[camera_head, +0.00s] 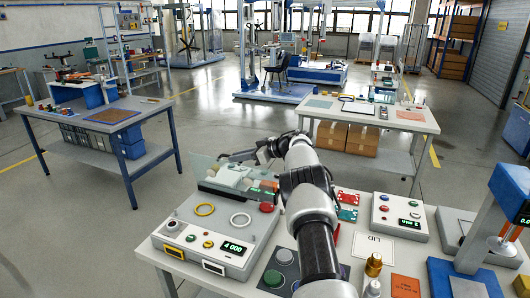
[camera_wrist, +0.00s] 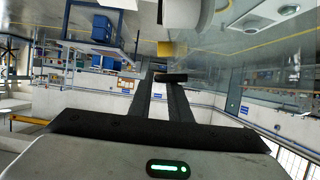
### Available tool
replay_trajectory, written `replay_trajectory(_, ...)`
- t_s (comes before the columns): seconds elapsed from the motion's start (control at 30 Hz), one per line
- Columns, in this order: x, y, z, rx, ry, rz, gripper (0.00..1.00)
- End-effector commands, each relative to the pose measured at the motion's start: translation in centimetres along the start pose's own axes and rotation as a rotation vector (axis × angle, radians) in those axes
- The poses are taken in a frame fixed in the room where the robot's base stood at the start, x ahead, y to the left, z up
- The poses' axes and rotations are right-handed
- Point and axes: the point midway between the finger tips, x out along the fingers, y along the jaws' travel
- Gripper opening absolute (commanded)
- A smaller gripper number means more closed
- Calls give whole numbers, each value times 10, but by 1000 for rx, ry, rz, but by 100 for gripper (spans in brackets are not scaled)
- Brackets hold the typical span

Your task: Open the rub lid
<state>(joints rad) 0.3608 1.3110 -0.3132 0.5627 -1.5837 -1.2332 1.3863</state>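The see-through lid (camera_head: 206,171) of the rub tester stands tilted up at the far left of the bench. Its lower parts and a white block lie behind and beside it. My gripper (camera_head: 238,157) reaches left over the tester, with its fingers close to the lid's upper edge; touching or apart is hard to tell. In the wrist view my two dark fingers (camera_wrist: 160,90) stand apart with a narrow gap. A short black bar (camera_wrist: 174,78) lies across near the fingertips, and no firm hold on it shows.
A white "LID" card (camera_head: 373,246), an orange card (camera_head: 405,286) and another control box (camera_head: 400,214) are right of my arm. A press stands at the far right.

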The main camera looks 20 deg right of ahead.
Motion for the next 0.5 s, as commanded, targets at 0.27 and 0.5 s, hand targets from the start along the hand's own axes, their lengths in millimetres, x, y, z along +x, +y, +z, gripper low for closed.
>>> replay_trajectory(0.27, -71, 1, 1, 2, 0, 3, 17)
replay_trajectory(0.5, -122, 0, 1, 2, 0, 3, 17)
